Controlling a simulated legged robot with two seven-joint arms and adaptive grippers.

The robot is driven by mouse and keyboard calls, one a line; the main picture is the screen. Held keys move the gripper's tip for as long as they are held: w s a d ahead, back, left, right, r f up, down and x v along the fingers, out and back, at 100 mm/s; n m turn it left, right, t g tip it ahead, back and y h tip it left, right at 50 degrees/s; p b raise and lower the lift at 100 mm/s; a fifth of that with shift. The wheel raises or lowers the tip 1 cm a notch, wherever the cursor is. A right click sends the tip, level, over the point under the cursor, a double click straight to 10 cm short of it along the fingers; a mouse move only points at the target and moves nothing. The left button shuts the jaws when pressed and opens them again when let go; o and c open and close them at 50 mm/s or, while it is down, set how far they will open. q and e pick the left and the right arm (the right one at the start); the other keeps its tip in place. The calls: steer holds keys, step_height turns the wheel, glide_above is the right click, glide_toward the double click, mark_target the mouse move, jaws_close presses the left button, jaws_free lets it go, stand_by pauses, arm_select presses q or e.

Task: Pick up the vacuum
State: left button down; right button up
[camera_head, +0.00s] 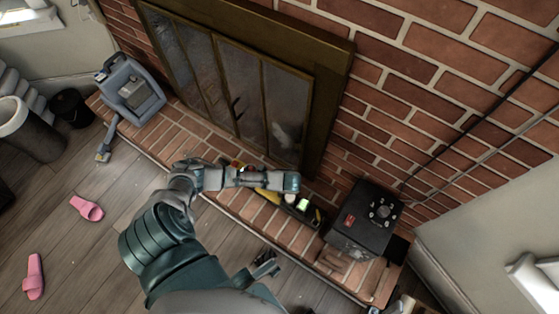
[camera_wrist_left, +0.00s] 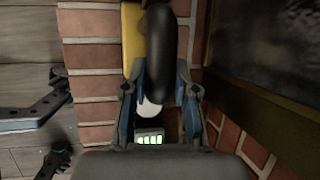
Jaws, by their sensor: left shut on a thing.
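The vacuum (camera_head: 268,194), handheld, yellow and black, lies on the brick hearth in front of the fireplace. A small green-lit display shows on it. My left gripper (camera_head: 290,183) is over it and hides part of its body. In the left wrist view, the gripper (camera_wrist_left: 160,78) has a finger on each side of the vacuum's thick black handle (camera_wrist_left: 160,35) and is shut on it. The yellow body and lit display show behind the handle. I cannot tell whether the vacuum is clear of the bricks.
A black box (camera_head: 365,218) stands on the hearth at right. A blue-grey appliance (camera_head: 130,90) stands at the hearth's left end. The glass fireplace doors (camera_head: 240,95) are close behind. Pink slippers (camera_head: 87,208) lie on the floor.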

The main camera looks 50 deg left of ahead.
arm_select(q)
steer(key=shift+w+r, duration=0.1)
steer(key=shift+r, duration=0.05)
arm_select(e)
steer(key=shift+w, duration=0.1)
